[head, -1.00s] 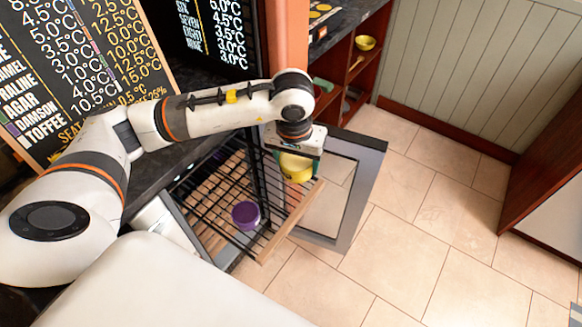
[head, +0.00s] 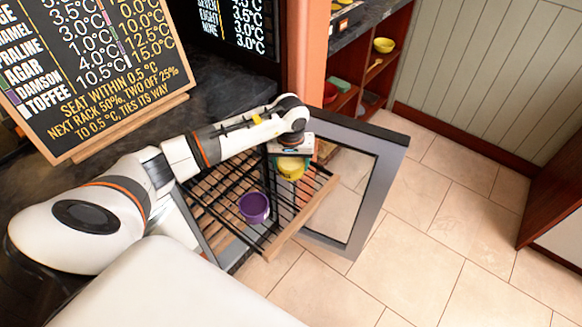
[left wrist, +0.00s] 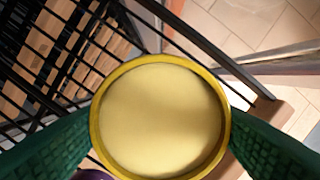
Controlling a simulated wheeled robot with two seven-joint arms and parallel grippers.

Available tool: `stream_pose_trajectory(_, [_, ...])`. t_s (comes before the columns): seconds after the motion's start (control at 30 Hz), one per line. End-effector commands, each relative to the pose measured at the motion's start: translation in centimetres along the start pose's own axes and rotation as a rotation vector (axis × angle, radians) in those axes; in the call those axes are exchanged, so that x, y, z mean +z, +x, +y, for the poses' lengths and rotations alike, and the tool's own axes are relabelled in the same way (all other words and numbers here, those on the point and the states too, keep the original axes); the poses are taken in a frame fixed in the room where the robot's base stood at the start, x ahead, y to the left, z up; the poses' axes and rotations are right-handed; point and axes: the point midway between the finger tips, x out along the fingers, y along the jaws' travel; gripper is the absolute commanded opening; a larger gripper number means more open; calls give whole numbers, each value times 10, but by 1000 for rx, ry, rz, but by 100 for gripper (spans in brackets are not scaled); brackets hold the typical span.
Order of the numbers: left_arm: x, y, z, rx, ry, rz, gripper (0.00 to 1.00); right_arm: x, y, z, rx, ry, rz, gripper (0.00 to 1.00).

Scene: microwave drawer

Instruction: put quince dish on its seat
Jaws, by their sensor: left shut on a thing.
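My left gripper (head: 290,158) is shut on a yellow dish (head: 291,169) with pale yellow contents. In the left wrist view the yellow dish (left wrist: 160,115) sits between two green finger pads. The dish is over the right part of the pulled-out wire rack (head: 225,205), near its wooden front bar (head: 303,218). I cannot tell whether it touches the wires. A purple dish (head: 254,207) stands on the rack to the left of my gripper. My right gripper is not in view.
The open glass door (head: 383,190) of the cabinet stands right of the rack. A chalkboard (head: 90,70) stands on the dark counter. A wooden shelf (head: 372,85) holds another yellow bowl (head: 383,45). Tiled floor on the right is clear.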

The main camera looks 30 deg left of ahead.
Motion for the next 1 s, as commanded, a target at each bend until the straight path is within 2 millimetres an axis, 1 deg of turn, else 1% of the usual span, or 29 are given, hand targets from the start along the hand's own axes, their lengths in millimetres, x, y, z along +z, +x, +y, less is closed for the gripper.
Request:
stream_pose_trajectory(0.1, [-3,18,0,-1,-2,4,37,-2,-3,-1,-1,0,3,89])
stream_pose_trajectory(0.17, [-3,23,0,-1,-1,1,37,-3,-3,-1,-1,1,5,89])
stream_pose_trajectory(0.4, [-3,24,0,-1,0,-1,37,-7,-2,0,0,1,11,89])
stream_pose_trajectory(0.53, [-3,29,0,0,0,-2,37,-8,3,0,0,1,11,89])
stream_pose_trajectory(0.57, [-3,28,0,0,0,-1,70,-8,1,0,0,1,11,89])
stream_pose_trajectory(0.6, [-3,28,0,0,0,0,77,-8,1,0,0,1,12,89])
stream_pose_trajectory(0.67, [-4,28,0,0,0,0,87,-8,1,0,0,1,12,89])
stream_pose_trajectory(0.7, [-4,28,0,0,0,0,89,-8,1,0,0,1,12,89])
stream_pose_trajectory(1.0, [-3,25,0,-1,0,0,89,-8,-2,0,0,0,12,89])
